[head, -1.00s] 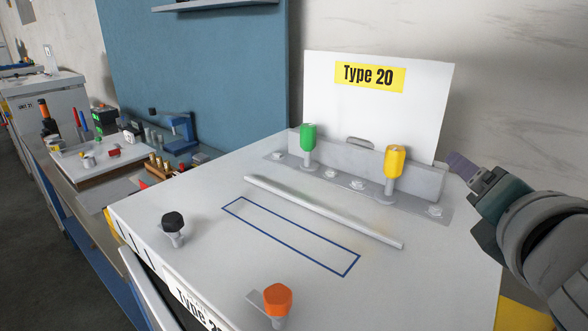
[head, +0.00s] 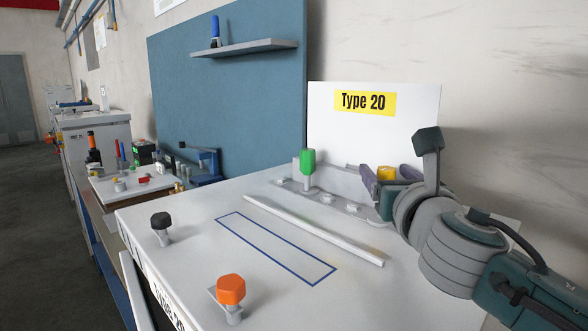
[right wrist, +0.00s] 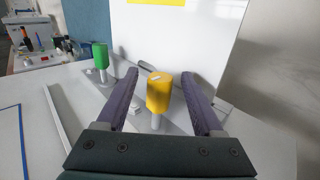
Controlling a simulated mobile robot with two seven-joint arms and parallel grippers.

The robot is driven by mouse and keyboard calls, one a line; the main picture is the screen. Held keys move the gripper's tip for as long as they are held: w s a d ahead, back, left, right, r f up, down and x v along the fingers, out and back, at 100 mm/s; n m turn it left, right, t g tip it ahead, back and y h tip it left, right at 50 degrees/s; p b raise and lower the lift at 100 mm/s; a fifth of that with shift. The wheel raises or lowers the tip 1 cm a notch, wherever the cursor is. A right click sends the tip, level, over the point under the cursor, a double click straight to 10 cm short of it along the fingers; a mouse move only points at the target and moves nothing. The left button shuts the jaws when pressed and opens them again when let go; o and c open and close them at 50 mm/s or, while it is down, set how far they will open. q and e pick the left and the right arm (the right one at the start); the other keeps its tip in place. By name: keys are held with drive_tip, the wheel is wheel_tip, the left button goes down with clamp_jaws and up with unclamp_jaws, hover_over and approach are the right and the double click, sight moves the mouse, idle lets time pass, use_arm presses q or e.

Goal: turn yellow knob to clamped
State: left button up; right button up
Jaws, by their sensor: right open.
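The yellow knob (head: 386,173) stands on a short post at the right end of the metal bracket on the white table; in the head view my right gripper hides its lower part. In the right wrist view the yellow knob (right wrist: 159,92) is upright between the two purple fingers of my right gripper (right wrist: 160,86). The fingers are spread, one on each side, with a gap showing at least on the left. My right gripper (head: 384,182) also shows in the head view, around the knob. My left gripper is in neither view.
A green knob (head: 308,166) stands on the same bracket to the left. A black knob (head: 161,221) and an orange knob (head: 231,290) stand near the front edge. A white bar (head: 312,229) and a blue outlined rectangle (head: 262,252) lie between. A "Type 20" board (head: 372,125) stands behind.

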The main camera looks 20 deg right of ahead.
drive_tip(key=shift+w+d, duration=0.2)
drive_tip(key=shift+w, duration=0.3)
clamp_jaws()
idle(0.3)
